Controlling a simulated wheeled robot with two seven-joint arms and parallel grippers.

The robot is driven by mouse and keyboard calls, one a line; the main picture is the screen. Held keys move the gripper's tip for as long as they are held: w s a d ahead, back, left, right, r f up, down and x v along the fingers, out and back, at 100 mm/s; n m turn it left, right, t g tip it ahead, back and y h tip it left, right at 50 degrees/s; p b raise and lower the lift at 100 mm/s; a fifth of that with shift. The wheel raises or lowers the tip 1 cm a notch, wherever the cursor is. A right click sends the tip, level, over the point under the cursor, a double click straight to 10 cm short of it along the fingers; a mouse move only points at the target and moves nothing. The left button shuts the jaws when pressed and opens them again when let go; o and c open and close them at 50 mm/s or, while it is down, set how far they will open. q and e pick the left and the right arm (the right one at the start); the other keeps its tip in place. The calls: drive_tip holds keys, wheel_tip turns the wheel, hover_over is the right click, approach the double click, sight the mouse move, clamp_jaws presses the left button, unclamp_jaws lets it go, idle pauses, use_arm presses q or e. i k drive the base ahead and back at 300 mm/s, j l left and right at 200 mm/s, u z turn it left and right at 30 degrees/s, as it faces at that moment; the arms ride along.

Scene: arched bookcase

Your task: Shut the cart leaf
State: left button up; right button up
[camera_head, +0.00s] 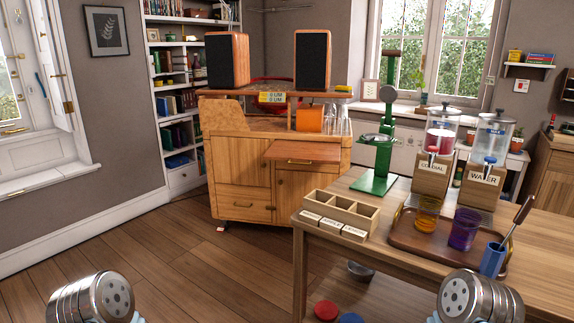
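The wooden cart (235,160) stands across the room, left of the table. Its leaf (302,150) is a reddish-brown board that sticks out flat from the upper right of the cart's front, above a lower door (297,195). A small brass handle (299,162) is on the leaf's front edge. The leaf is out and looks level. Only metal parts of my two arms show at the bottom left and bottom right corners, far from the cart. I see no gripper fingers.
A wooden table (345,190) with dispensers, a tray (405,230) and a compartment box (340,213) fills the right. Speakers (228,60) and glasses (337,122) stand on the cart. Wooden floor (170,260) is clear at left and centre. A red disc (326,310) lies beneath the table.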

sight(299, 152)
drive_tip(key=k+j+z, duration=0.2)
drive_tip(key=k, duration=0.35)
drive_tip(key=z, duration=1.8)
drive_tip(key=j+z, duration=0.25)
drive_tip(key=j, duration=2.65)
